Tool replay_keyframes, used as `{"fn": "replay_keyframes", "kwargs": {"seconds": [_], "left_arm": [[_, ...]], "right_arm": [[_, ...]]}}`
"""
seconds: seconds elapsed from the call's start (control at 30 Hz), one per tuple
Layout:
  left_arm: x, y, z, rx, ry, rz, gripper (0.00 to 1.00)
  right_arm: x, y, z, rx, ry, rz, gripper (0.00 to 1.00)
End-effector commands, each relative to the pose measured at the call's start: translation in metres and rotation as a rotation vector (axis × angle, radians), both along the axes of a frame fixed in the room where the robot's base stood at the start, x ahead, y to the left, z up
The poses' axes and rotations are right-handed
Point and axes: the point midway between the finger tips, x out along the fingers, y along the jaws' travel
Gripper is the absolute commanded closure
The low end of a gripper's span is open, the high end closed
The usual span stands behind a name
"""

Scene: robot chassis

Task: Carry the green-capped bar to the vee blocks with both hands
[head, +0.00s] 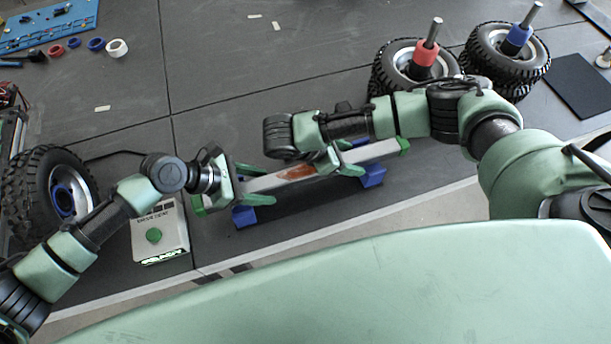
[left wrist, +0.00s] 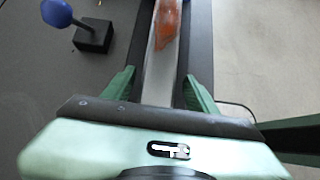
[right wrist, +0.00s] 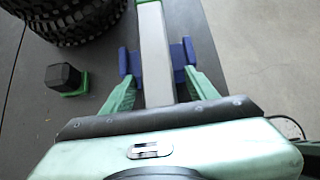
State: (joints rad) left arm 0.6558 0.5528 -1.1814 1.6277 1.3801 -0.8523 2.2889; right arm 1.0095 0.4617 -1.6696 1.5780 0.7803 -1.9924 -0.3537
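The long grey bar (head: 265,183) has green caps, one at its right end (head: 404,146) and one at its left (head: 198,205), and a rusty patch near its middle. It lies over two blue vee blocks, left (head: 244,217) and right (head: 373,176); I cannot tell whether it touches them. My left gripper (head: 257,184) is around the bar's left part; the left wrist view shows gaps between its fingers (left wrist: 160,88) and the bar. My right gripper (head: 345,158) is around the right part, fingers (right wrist: 160,88) also apart from the bar. The right vee block shows in the right wrist view (right wrist: 180,60).
A white box with a green button (head: 154,235) stands left of the bar. A wheel (head: 52,190) stands at far left; more wheels (head: 405,65) with red and blue tools are at back right. Small rings (head: 95,44) lie at back left.

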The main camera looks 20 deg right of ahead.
Motion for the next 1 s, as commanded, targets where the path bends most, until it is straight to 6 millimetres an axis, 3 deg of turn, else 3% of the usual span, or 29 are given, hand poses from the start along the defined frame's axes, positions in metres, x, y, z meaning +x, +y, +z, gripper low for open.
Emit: {"fn": "replay_keyframes", "kwargs": {"seconds": [0.17, 0.63, 0.87, 1.0], "left_arm": [[0.001, 0.010, 0.009, 0.000, -0.001, 0.003, 0.42], [0.000, 0.075, 0.073, 0.001, -0.002, 0.002, 0.42], [-0.001, 0.085, 0.085, 0.000, -0.001, 0.001, 0.42], [-0.001, 0.085, 0.086, -0.001, 0.000, 0.000, 0.42]], "right_arm": [[0.000, 0.000, 0.000, 0.000, 0.000, 0.000, 0.42], [0.000, 0.000, 0.000, 0.000, 0.000, 0.000, 0.42], [0.001, 0.003, 0.003, 0.001, -0.001, 0.001, 0.42], [0.002, 0.016, 0.016, 0.002, -0.004, 0.005, 0.42]]}}
